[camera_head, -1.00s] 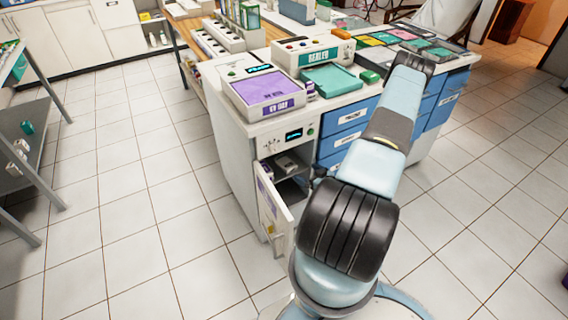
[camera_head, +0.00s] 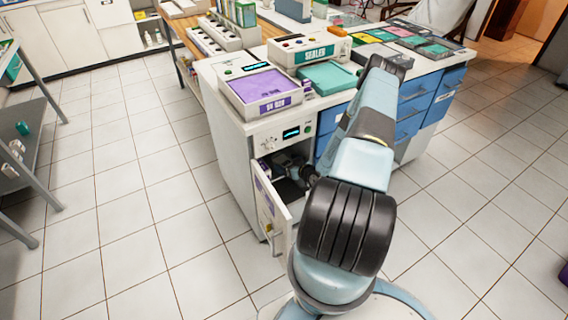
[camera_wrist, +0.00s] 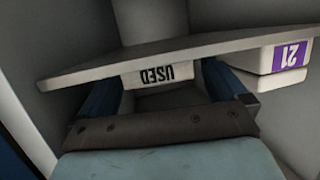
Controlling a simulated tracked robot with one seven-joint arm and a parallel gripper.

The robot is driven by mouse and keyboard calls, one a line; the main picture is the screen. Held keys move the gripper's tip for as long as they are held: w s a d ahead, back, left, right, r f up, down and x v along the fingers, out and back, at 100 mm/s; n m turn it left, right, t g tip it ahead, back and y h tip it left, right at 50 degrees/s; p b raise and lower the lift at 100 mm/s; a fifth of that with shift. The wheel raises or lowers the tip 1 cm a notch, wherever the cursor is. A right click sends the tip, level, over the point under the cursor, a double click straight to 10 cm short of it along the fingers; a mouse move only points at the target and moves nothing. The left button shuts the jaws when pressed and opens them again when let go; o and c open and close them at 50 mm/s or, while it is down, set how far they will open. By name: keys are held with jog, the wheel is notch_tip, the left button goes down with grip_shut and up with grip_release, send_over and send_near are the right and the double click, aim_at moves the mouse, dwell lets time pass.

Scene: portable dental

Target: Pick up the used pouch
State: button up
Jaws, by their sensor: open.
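The used pouch (camera_wrist: 157,75) is a small pale block with "USED" on its front, upside down in the wrist view. It sits against a pale shelf (camera_wrist: 90,72) inside the cabinet. My gripper (camera_wrist: 162,82) is open, with one blue finger on each side of the pouch. Whether the fingers touch it I cannot tell. In the head view my gripper (camera_head: 290,165) is inside the open cabinet compartment, and the pouch cannot be made out there.
A second pale block with a purple "21" label (camera_wrist: 290,55) sits close beside the right finger. The cabinet door (camera_head: 272,208) hangs open at the left of the compartment. Blue drawers (camera_head: 410,125) stand to the right.

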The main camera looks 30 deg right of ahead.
jog(key=shift+w+f, duration=0.1)
jog(key=shift+w, duration=0.15)
jog(key=c, duration=1.1)
